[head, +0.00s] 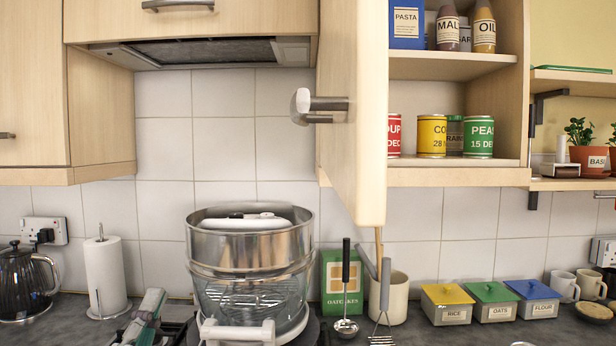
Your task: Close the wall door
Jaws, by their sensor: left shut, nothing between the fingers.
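The wall door (352,110) is a pale wood cupboard door that stands swung open, seen nearly edge-on, pointing towards me. Its metal handle (318,105) sticks out on the left face. The open cupboard (455,177) shows to the right of the door, with its two shelves exposed. My left gripper (152,301) seems to be the grey-green and dark shape low at the left, above the counter. It is shut and empty, well below and left of the door, and apart from it. My right gripper is not in view.
A tall steel steamer (250,242) stands left of the door's lower edge. An oatcakes box (342,282) and a utensil pot (394,297) stand below the door. Tins, including a yellow one (432,136), sit inside the cupboard. Tiled wall left of the door is clear.

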